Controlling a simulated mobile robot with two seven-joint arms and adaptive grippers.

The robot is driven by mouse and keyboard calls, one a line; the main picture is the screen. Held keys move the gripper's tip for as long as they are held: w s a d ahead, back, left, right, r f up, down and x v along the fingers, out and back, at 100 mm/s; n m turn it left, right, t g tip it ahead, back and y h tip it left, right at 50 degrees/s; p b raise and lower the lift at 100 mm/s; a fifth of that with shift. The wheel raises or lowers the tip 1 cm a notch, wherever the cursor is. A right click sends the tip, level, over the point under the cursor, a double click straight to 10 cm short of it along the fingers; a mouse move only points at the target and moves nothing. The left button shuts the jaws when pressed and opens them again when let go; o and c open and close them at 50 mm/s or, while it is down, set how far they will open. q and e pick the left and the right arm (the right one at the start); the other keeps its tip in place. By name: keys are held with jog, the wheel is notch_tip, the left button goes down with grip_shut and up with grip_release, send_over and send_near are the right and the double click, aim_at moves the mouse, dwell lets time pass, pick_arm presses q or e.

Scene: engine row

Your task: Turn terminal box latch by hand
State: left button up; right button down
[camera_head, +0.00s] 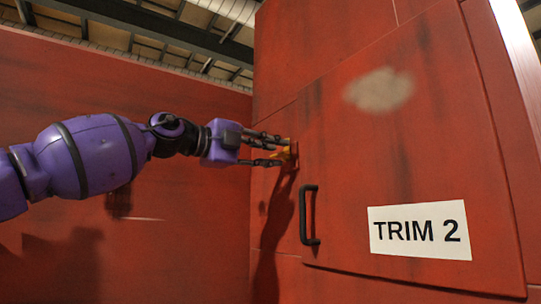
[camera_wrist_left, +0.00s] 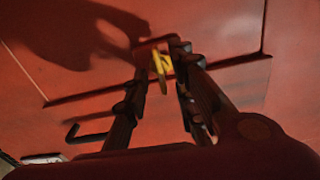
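The terminal box latch shows as a small yellow handle (camera_head: 283,153) near the left edge of the red TRIM 2 door (camera_head: 345,180). In the left wrist view the yellow handle (camera_wrist_left: 162,70) stands out from a dark reddish mount. My left gripper (camera_head: 281,151) is at the latch, with one fingertip above the handle and one below it. The fingers (camera_wrist_left: 163,62) are parted around the handle in the left wrist view. I cannot tell whether either finger touches it. The fingertips partly hide the mount. My right gripper is not in view.
A black pull handle (camera_head: 309,214) is on the door below and right of the latch. A white TRIM 2 label (camera_head: 420,230) and a pale worn patch (camera_head: 380,90) are on the door. A red wall (camera_head: 170,235) stands at left.

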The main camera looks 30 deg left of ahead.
pick_arm(q)
jog(key=shift+s, duration=0.15)
grip_shut()
